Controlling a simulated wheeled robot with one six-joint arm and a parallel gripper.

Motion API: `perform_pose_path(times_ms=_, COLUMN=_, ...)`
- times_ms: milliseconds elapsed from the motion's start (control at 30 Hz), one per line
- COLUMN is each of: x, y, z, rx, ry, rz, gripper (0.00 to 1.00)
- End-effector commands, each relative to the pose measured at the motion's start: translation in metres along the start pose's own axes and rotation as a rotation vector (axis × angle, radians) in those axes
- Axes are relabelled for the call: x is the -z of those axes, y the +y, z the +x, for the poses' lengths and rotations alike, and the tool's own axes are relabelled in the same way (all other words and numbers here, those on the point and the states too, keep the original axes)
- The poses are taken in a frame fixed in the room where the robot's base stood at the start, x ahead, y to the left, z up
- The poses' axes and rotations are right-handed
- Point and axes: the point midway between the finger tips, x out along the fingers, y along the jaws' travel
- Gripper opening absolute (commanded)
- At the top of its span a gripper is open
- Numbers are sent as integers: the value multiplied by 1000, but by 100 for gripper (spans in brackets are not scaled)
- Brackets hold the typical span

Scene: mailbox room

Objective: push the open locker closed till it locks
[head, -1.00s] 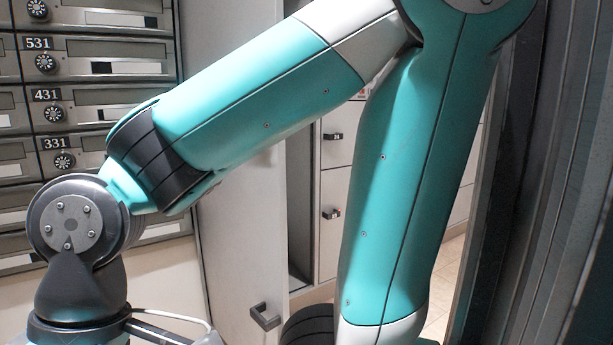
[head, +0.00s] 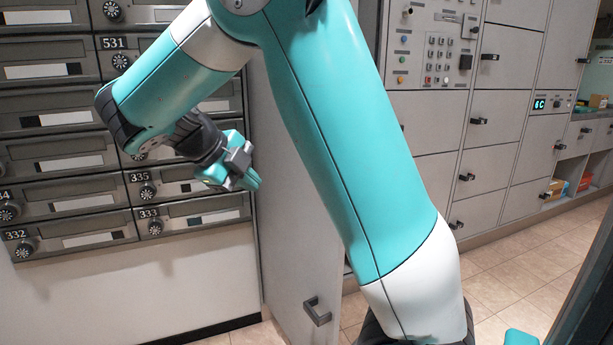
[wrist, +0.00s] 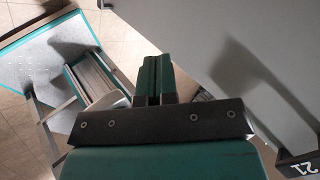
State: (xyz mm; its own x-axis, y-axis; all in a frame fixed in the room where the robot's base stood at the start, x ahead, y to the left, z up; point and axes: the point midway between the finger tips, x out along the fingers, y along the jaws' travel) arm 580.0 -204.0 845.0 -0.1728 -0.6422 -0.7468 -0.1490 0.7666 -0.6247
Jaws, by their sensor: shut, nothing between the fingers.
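The open locker door (head: 285,220) is a tall grey panel standing swung out in the middle of the head view, with a dark handle (head: 317,311) low on it. My arm hides much of its upper right part. My gripper (head: 250,182) is shut and empty, just by the door's left side; I cannot tell whether it touches. In the wrist view my gripper (wrist: 155,75) has its fingers together, and a broad grey panel (wrist: 225,45), likely the door, bears a shadow and a dark number label at the lower right.
Small mailboxes (head: 60,145) with dials fill the left wall. Grey lockers (head: 495,115) with handles and a control panel (head: 430,40) line the wall behind. Tiled floor (head: 525,265) is clear at the right. A dark edge (head: 585,285) stands at the lower right.

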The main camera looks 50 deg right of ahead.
Motion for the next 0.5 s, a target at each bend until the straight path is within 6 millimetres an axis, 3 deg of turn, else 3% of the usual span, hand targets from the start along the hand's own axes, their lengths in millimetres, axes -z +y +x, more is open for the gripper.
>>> perform_pose_path(times_ms=100, x=6, y=-15, z=-6, rx=50, ry=70, rz=284, gripper=0)
perform_pose_path(times_ms=200, x=10, y=-19, z=-6, rx=74, ry=95, rz=404, gripper=0)
perform_pose_path(times_ms=367, x=12, y=-19, z=9, rx=81, ry=105, rz=443, gripper=0)
perform_pose_path(times_ms=500, x=16, y=-20, z=37, rx=81, ry=106, rz=440, gripper=0)
